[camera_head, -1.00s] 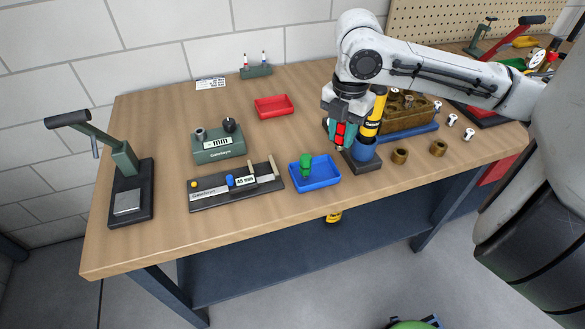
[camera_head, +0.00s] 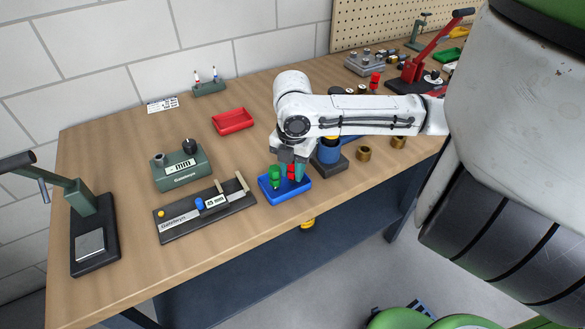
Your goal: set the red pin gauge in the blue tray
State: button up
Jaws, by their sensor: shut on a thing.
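My gripper (camera_head: 287,172) is over the right part of the blue tray (camera_head: 271,198), low and close to its floor. It is shut on the red pin gauge (camera_head: 292,172), which shows between and beside the fingers. I cannot tell whether the gauge touches the tray. A green pin gauge (camera_head: 274,175) stands in the left part of the blue tray, just left of my gripper.
A red tray (camera_head: 233,121) lies behind, to the left. A black fixture (camera_head: 170,233) lies left of the blue tray. A blue cylinder on a dark base (camera_head: 329,151) stands close on the right, with brass rings (camera_head: 363,153) beyond.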

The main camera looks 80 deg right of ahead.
jog(key=shift+f, duration=0.15)
jog(key=o, duration=0.7)
jog(key=shift+c, duration=0.2)
notch_tip(320, 180, up, 12)
jog(key=shift+r+p, duration=0.2)
jog(key=shift+p, duration=0.2)
